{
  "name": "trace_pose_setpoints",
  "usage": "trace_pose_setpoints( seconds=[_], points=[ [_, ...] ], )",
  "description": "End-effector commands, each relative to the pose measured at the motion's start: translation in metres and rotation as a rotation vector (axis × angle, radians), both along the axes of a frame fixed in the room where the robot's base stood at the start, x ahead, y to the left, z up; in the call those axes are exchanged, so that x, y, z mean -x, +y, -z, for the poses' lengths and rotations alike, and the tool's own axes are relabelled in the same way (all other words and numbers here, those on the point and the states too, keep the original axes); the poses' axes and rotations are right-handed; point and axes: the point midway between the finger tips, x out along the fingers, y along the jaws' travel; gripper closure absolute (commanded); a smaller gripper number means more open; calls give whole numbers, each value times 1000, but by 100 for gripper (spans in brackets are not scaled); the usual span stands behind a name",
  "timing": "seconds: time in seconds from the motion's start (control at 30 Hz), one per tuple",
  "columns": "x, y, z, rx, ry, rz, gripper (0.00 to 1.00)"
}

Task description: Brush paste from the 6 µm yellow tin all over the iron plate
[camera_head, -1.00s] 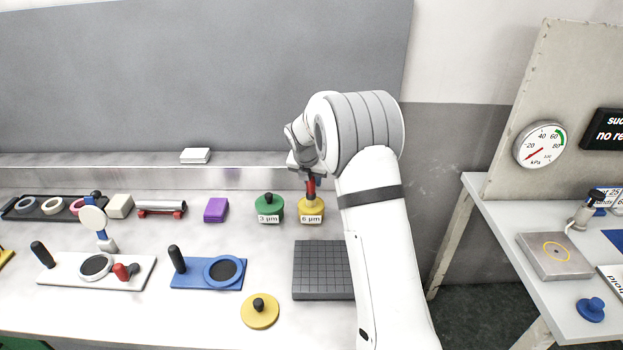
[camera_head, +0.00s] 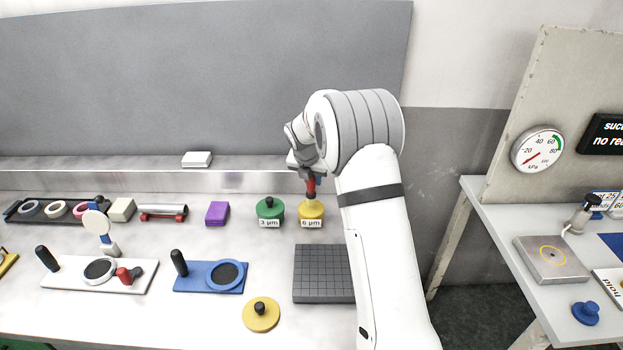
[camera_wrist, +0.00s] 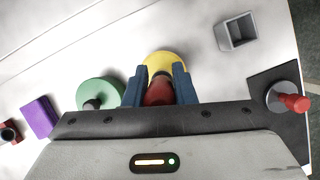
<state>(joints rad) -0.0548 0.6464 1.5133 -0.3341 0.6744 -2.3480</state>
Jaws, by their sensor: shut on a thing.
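The yellow tin (camera_head: 312,209) labelled 6 µm stands on the bench beside the green 3 µm tin (camera_head: 269,209). My gripper (camera_head: 309,174) is shut on a red-handled brush (camera_head: 311,187), held upright over the yellow tin. In the wrist view the red handle (camera_wrist: 158,92) sits between the blue fingers, with the yellow tin (camera_wrist: 165,60) behind it. I cannot tell how deep the brush end is in the tin. The grey gridded iron plate (camera_head: 323,273) lies in front of the tin, its right side partly covered by my arm.
A yellow lid (camera_head: 261,314) with a dark knob lies left of the plate. A purple block (camera_head: 217,213), a blue stand (camera_head: 200,276) and a white stand (camera_head: 70,272) stand further left. A side table (camera_head: 550,215) is at the right.

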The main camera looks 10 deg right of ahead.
Motion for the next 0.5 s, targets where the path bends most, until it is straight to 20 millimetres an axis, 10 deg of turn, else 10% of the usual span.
trace_pose_setpoints(
  seconds=[0.5],
  points=[
    [0, 0, -46, 0, -2, 1, 99]
  ],
)
